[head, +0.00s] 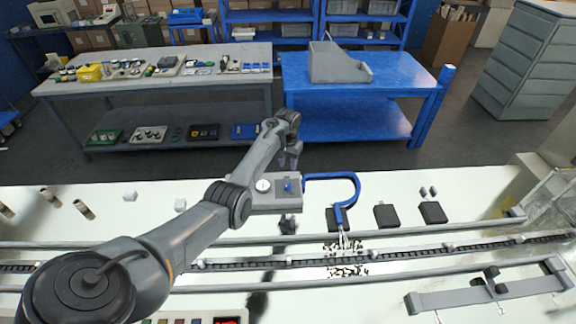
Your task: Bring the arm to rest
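My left arm comes in from the lower left and reaches up over the white work surface (120,222) to the middle of the view. My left gripper (290,158) hangs at its end, in front of the gap between the two back tables and above the grey box with a round gauge (262,186). The gripper is small and dark here, and its fingers cannot be made out. I see nothing clearly held in it. My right arm and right gripper are not in view.
A blue curved hook-like part (345,182) stands beside the gauge box. Black blocks (386,216) sit to its right. A chain conveyor (400,254) with side rails crosses the front. Behind are a grey bench (160,85) and a blue table (400,75).

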